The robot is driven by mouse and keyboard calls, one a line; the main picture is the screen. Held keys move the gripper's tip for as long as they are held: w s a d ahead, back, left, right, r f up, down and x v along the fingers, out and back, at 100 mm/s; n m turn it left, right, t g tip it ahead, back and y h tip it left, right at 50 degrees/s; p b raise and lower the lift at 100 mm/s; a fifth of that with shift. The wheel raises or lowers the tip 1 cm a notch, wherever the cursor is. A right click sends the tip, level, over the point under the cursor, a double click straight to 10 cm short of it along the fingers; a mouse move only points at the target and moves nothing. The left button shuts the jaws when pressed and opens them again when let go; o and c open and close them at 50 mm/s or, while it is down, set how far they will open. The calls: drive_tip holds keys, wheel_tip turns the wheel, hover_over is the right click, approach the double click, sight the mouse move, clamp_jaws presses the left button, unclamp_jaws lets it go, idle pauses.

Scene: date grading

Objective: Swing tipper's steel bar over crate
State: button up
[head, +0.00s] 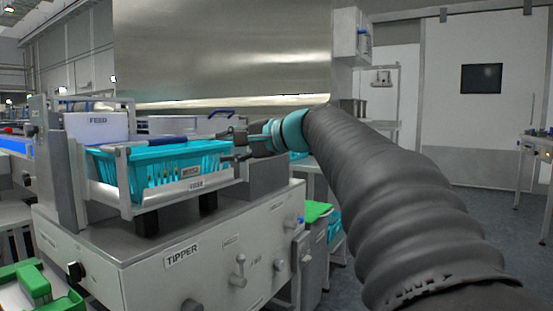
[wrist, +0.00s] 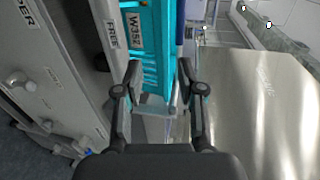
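The turquoise crate (head: 165,168) sits upright in the tipper's steel cradle (head: 205,187); its labelled side also shows in the wrist view (wrist: 158,40). A grey bar with a blue part (head: 205,135) runs lengthwise along the crate's far upper edge; I cannot tell whether it lies over the rim or just behind it. What looks like the same bar shows beside the crate in the wrist view (wrist: 179,30). My gripper (wrist: 158,68) is at the crate's right end, fingers apart. A grey bracket (wrist: 155,105) shows between the fingers. I see nothing clasped.
The tipper's cabinet (head: 185,262) with knobs and levers stands below the cradle. A white FEED box (head: 95,126) stands behind the crate. A large steel hood (head: 225,50) is behind and above. A green tray (head: 40,285) is at lower left. Open floor lies right.

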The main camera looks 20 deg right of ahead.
drive_tip(key=v, duration=1)
drive_tip(key=shift+p, duration=0.4)
drive_tip(key=shift+a+f, duration=0.1)
idle(1.8)
